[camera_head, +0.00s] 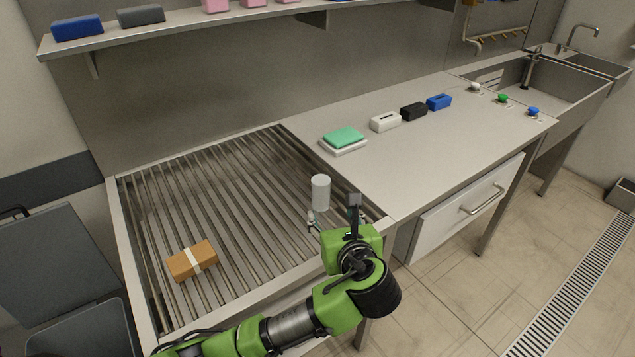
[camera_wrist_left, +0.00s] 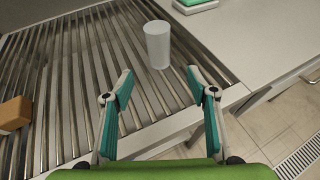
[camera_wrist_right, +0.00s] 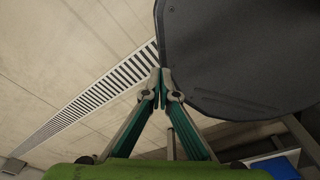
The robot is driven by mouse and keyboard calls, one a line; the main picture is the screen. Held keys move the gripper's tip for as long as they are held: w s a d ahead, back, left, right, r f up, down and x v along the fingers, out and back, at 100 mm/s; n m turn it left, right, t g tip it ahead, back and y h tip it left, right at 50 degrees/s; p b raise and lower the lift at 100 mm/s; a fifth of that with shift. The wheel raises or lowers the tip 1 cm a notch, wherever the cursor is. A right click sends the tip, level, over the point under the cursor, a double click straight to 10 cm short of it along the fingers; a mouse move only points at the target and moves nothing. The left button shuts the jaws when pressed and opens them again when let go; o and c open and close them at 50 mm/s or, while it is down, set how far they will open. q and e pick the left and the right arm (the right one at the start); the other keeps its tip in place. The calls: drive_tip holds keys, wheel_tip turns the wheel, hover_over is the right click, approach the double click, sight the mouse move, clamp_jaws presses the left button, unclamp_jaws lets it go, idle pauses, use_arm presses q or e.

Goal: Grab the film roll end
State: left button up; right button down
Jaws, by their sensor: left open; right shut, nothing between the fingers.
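The film roll (camera_head: 320,192) is a whitish upright cylinder at the right end of the roller conveyor (camera_head: 122,225). My left gripper (camera_head: 334,212) is open, close to the roll on its near side. In the left wrist view the roll (camera_wrist_left: 157,44) stands just beyond the open fingertips (camera_wrist_left: 158,76), about midway between them, and nothing is between the fingers. No separate loose end of film can be made out. My right gripper (camera_wrist_right: 161,76) shows only in the right wrist view, shut and empty, with floor and a dark panel beyond it.
A brown box with a white band (camera_head: 193,261) lies on the rollers at the left. A green block on a white scale-like base (camera_head: 343,141) sits on the steel counter (camera_head: 400,165). White, black and blue small boxes (camera_head: 413,112) stand farther back. A shelf (camera_head: 180,24) runs above.

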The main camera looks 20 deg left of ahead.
sight(323, 200)
use_arm(q)
drive_tip(key=x, duration=0.7)
drive_tip(key=shift+w+a+f, duration=0.1)
drive_tip(key=shift+w+a, duration=0.2)
drive_tip(key=shift+w, duration=0.05)
drive_tip(key=x, duration=0.4)
drive_tip(key=shift+w+a+p, duration=0.15)
drive_tip(key=shift+a+p, duration=0.05)
drive_tip(key=shift+p, duration=0.1)
drive_tip(key=shift+w+a, duration=0.1)
drive_tip(key=shift+w, duration=0.15)
drive_tip(key=c, duration=1.1)
use_arm(e)
drive_tip(key=shift+s+d+r, duration=0.1)
drive_tip(key=shift+s, duration=0.55)
drive_tip(key=shift+s+d+r, duration=0.1)
drive_tip(key=shift+s, duration=0.5)
